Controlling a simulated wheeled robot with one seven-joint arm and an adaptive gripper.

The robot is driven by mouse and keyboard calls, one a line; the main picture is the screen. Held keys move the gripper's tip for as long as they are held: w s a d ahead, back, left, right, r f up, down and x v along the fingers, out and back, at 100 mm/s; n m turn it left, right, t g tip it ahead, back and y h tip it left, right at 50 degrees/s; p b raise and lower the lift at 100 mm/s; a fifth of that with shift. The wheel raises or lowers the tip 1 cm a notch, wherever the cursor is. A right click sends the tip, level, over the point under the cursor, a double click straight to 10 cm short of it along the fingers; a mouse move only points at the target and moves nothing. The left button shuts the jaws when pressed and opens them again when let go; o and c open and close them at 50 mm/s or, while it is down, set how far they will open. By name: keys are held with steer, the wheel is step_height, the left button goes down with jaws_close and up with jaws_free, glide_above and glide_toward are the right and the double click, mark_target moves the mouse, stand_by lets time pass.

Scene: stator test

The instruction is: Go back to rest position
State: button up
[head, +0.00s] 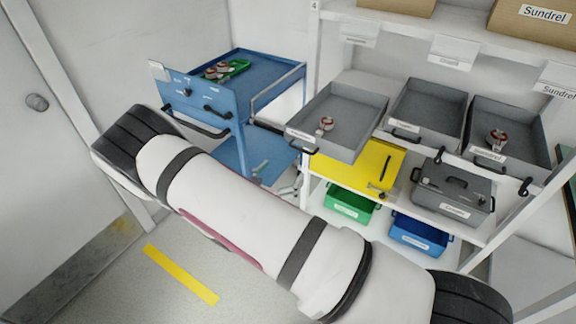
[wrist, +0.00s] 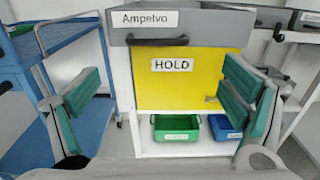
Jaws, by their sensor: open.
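My gripper (wrist: 160,105) is open and empty in the wrist view. Its two green-padded fingers stand wide apart at left and right, facing the shelf. Between them show a grey drawer labelled Ampelvo (wrist: 215,25) and, below it, a yellow panel labelled HOLD (wrist: 195,85). In the head view my white arm crosses the picture from upper left to lower right, in front of the shelf and cart. My gripper is not visible in the head view.
A blue cart (head: 215,110) with stators in a green tray (head: 236,67) stands at the left. The shelf holds grey trays (head: 345,105), two with a stator, a grey case (head: 452,190), a green bin (head: 349,207) and a blue bin (head: 418,235). Clear floor shows at lower left.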

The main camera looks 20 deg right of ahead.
steer(key=shift+s+a, duration=0.1)
steer(key=shift+a, duration=0.05)
stand_by(0.3)
steer(key=s+d+r+m+g+y, duration=0.2)
steer(key=s+d+r+m+g, duration=0.2)
steer(key=s+r+m+g, duration=0.35)
steer(key=s+d+r+m+g+y, duration=0.1)
steer(key=s+d+r+m+g, duration=0.35)
steer(key=r+m, duration=0.5)
steer(key=s+a+r+m+t+y, duration=0.3)
steer(key=s+a+r+m+y, duration=0.1)
steer(key=s+r, duration=0.4)
steer(key=s+a+r+m+t+y, duration=0.3)
steer(key=s+a+r+m+y, duration=0.1)
steer(key=s+r+y, duration=0.3)
steer(key=shift+s+a+r+m, duration=0.3)
steer(key=shift+s+r, duration=0.3)
steer(key=shift+s, duration=0.55)
